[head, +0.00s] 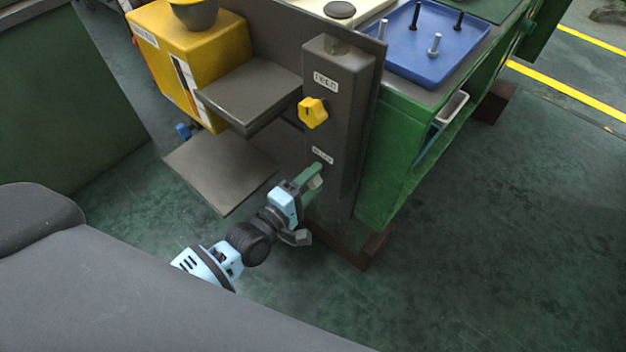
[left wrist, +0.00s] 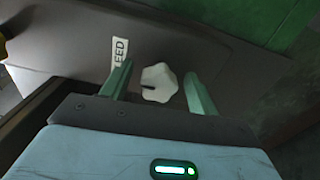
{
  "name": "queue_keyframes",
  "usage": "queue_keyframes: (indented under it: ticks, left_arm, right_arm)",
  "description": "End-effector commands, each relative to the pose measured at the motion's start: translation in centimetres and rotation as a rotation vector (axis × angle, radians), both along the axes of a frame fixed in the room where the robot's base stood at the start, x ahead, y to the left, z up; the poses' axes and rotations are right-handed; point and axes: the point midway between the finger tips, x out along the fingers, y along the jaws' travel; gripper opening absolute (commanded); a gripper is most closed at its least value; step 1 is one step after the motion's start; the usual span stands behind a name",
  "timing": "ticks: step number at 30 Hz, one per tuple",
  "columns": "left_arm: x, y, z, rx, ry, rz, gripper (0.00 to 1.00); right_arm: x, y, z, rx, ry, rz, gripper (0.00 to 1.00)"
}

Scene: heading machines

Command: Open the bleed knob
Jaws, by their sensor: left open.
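The bleed knob (left wrist: 159,83) is a pale, lobed knob with a dark notch on its left side. In the left wrist view it shows between the two green fingers of my left gripper (left wrist: 158,75), with gaps visible on both sides. Part of a label (left wrist: 119,52) reading "EED" is beside it. In the head view my left gripper (head: 316,176) is at the lower part of the grey column (head: 343,118), just under the lower label (head: 322,155), and hides the knob. The gripper is open. My right gripper is in neither view.
A yellow knob (head: 313,112) sits higher on the same column, below another label. Left of it are a dark shelf (head: 254,92) and a lower grey plate (head: 222,170). A green cabinet (head: 385,180) stands to the right, with a blue tray (head: 405,55) on top.

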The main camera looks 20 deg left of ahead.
Motion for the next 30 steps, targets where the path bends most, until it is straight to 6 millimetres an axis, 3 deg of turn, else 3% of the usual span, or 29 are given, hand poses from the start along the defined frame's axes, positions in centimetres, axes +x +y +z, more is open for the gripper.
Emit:
queue_keyframes:
  ticks: [10,21,30]
  left_arm:
    - [0.46,-0.2,0.01,0.0,0.0,0.0,0.6]
    - [0.44,-0.16,0.01,0.0,0.0,0.0,0.15]
    - [0.45,-0.15,0.01,0.044,-0.016,0.0,0.15]
  right_arm:
    - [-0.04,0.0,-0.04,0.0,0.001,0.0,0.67]
    - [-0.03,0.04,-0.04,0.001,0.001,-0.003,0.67]
    - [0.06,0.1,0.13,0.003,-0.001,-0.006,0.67]
